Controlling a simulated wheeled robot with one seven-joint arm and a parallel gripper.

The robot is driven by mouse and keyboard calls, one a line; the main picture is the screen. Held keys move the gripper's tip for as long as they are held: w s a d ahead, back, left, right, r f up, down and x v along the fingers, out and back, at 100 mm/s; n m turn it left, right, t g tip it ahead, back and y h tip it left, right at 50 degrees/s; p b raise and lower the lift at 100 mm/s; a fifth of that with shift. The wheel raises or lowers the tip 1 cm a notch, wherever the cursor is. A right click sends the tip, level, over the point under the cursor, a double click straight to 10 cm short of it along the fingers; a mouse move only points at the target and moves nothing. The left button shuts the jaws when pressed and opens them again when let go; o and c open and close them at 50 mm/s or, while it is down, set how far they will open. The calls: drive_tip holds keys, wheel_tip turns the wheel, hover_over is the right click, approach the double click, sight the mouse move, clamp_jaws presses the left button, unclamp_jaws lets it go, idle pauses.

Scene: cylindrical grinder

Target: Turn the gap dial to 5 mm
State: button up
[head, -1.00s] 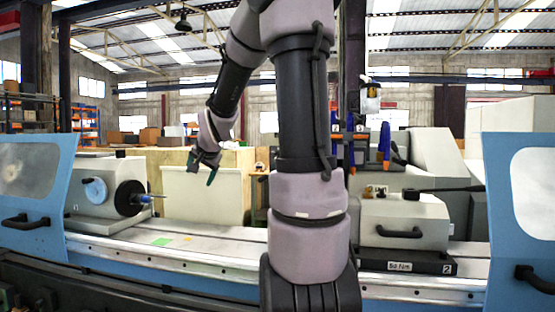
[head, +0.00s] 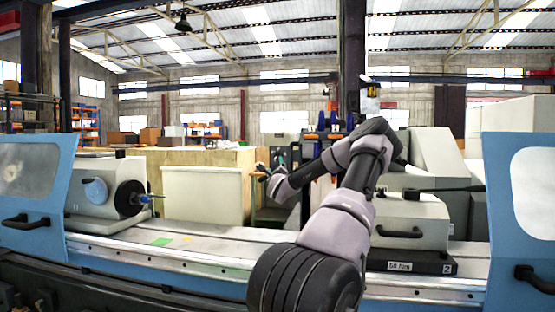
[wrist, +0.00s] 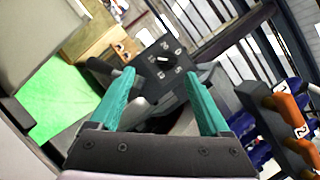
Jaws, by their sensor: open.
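The dial (wrist: 167,62) shows in the wrist view as a black knob on a dark square plate with white numbers around it. A short white mark on the knob points left, but its exact setting is too small to read with certainty. My gripper (wrist: 159,73) is open and empty, its two teal fingers apart. The plate appears beyond and between the fingertips, with no visible contact. In the head view my gripper (head: 268,172) is above the machine bed near the centre. I cannot make out the dial there.
The grinder's bed (head: 205,240) runs across the front. A workhead with a black chuck (head: 130,198) stands at left, and a grey block (head: 405,225) labelled 50 Nm at right. Blue doors (head: 30,190) flank both sides. Orange and blue parts (wrist: 290,120) sit close right of my gripper.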

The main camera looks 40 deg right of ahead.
sight(278, 156)
drive_tip(key=s+d+x, duration=0.1)
drive_tip(key=x, duration=1)
drive_tip(key=shift+d+m+h, duration=0.35)
drive_tip(key=shift+m+h, duration=0.05)
drive_tip(key=shift+s+r, duration=0.1)
drive_tip(key=shift+r, duration=0.05)
drive_tip(key=shift+c, duration=0.3)
clamp_jaws()
